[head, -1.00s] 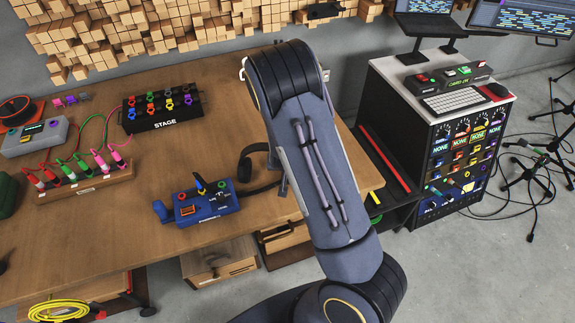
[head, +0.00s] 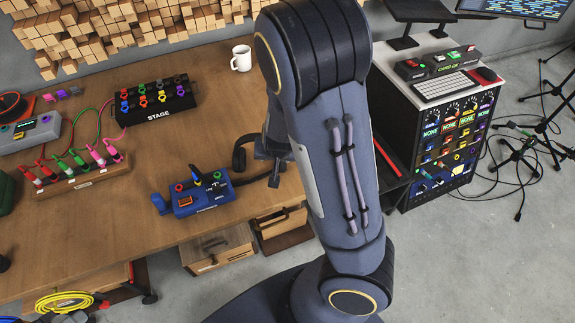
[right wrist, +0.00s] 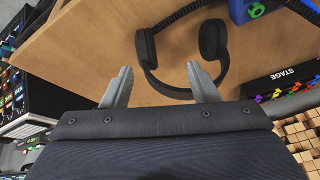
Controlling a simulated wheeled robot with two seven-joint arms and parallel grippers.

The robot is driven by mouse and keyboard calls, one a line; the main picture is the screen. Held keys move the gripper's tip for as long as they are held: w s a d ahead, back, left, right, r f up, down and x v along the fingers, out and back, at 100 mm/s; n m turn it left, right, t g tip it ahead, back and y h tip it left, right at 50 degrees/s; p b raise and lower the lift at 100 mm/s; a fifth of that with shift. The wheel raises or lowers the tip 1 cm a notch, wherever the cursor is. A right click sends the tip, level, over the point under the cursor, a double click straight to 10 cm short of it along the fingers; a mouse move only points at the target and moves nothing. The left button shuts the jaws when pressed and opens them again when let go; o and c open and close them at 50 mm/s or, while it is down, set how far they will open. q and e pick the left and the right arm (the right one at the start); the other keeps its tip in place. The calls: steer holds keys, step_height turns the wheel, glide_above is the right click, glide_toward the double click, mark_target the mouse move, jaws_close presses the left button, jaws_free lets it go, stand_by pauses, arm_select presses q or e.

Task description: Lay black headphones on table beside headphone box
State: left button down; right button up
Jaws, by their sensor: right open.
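The black headphones (right wrist: 213,42) lie on the wooden table (head: 240,105). In the head view one ear cup (head: 239,157) and part of the band show, the rest hidden by my right arm. The headphone box is a blue unit with coloured knobs (head: 203,192), just left of the headphones. My right gripper (right wrist: 160,84) is open above the headphones, with the headband curving past its fingertips. In the head view my right arm mostly covers that gripper. Only a dark sliver at the left edge looks like my left gripper (head: 4,263); its jaws cannot be made out.
A black STAGE box (head: 157,113), a wooden rack of coloured plugs (head: 83,172) and a white mug (head: 241,58) stand on the table. A tall equipment rack (head: 447,135) stands right of it. Yellow cable (head: 62,302) lies low at left.

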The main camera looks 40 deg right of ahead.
steer(key=s+a+r+n+y, duration=0.2)
steer(key=s+a+r+y, duration=0.55)
steer(key=r, duration=0.35)
steer(key=s+r+n+t+h, duration=0.1)
steer(key=s+r+n+h, duration=0.1)
steer(key=s+r, duration=0.4)
steer(key=s+n, duration=0.1)
steer(key=s, duration=0.4)
steer(key=shift+s+a+n, duration=0.25)
steer(key=shift+n, duration=0.15)
steer(key=shift+r, duration=0.1)
